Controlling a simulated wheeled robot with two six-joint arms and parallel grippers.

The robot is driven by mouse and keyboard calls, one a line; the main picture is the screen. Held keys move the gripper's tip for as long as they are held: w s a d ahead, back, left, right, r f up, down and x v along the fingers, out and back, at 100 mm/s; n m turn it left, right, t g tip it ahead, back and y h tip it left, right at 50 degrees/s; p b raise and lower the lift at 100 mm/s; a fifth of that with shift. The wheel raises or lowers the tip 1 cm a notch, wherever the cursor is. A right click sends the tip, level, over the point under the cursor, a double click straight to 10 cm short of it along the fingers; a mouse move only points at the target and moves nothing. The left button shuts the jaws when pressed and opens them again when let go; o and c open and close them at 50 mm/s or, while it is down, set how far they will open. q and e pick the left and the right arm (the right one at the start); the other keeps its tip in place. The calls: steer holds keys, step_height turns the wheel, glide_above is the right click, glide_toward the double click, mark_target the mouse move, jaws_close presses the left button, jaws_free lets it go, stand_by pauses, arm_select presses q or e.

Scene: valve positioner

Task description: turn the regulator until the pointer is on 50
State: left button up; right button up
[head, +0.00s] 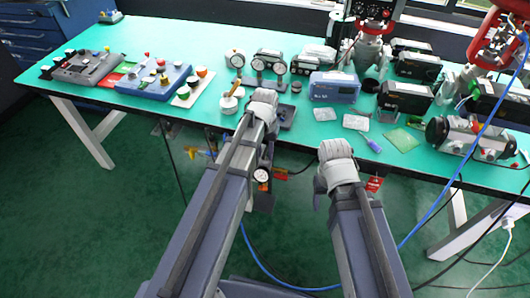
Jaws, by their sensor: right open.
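A small round white-faced gauge (262,174) sits below the table's front edge, on what looks like the regulator unit. My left forearm covers much of that unit, and the pointer is too small to read. My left gripper (264,97) is above the table's front edge, higher in the picture than the gauge; its fingers are hidden by the wrist. My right gripper (335,150) is in front of the table edge, right of the gauge. It is open, and nothing shows in it. Neither gripper visibly touches the gauge.
The green table (215,112) carries several instruments, including more gauges (236,60) and a blue box (334,87). A purple-handled screwdriver (371,143) lies near the front edge. A red tag (374,183) hangs below it. A blue hose (430,215) crosses at right.

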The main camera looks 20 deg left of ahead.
arm_select(q)
jaws_close()
stand_by(0.5)
steer(key=shift+m, duration=2.8)
steer(key=shift+o, duration=0.9)
jaws_free()
steer(key=shift+r, duration=0.1)
